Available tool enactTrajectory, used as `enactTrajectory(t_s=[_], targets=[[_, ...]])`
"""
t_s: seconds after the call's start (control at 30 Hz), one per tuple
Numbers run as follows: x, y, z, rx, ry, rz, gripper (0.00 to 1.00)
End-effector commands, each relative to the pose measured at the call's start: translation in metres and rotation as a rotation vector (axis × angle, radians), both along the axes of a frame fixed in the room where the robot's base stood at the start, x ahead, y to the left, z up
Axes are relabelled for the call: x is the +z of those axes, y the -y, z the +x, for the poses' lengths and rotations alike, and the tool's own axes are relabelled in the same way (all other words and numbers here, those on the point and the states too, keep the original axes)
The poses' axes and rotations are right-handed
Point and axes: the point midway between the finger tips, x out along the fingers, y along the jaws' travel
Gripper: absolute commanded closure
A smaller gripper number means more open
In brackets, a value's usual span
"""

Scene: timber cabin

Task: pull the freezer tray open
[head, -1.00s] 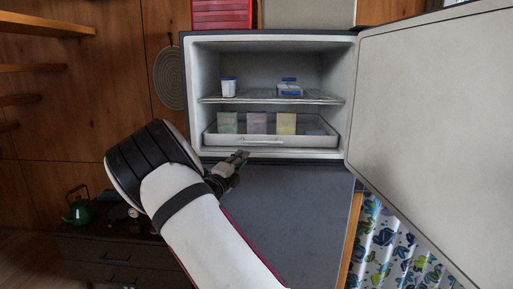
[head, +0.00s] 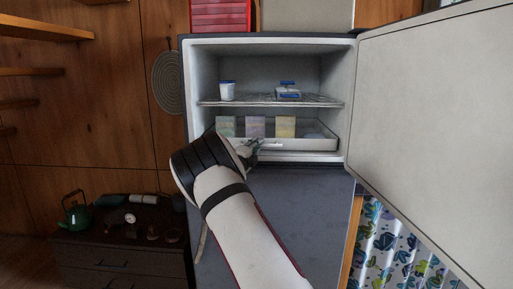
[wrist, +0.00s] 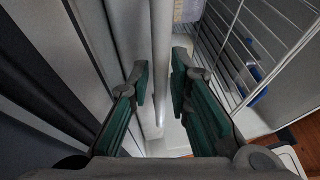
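The freezer tray (head: 318,144) is a pale, shallow drawer at the bottom of the open freezer compartment, with several boxes standing in it. Its light bar handle (head: 272,146) runs along the front; in the wrist view the handle (wrist: 160,55) stretches lengthwise between my fingers. My gripper (head: 256,147) is at the left part of the tray front. In the wrist view, the green finger pads of my gripper (wrist: 160,82) stand apart on both sides of the bar, with gaps visible. My arm hides the tray's lower left front.
The freezer door (head: 435,120) stands wide open at the right. A wire shelf (head: 262,100) above the tray holds a white tub (head: 227,91) and a blue-lidded container (head: 289,91). A dark chest with a green kettle (head: 76,210) stands at the left.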

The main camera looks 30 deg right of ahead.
Motion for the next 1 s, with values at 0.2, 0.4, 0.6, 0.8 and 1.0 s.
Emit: enactTrajectory(t_s=[0.2,0.4,0.6,0.8,1.0], targets=[[0.0,0.001,0.001,0.0,0.0,0.0,0.82],[0.0,0.001,0.0,0.0,0.001,0.001,1.0],[0.0,0.001,0.0,0.0,0.001,0.001,1.0],[0.001,-0.003,-0.006,-0.001,-0.001,0.002,1.0],[0.003,-0.016,-0.025,0.0,-0.003,0.001,1.0]])
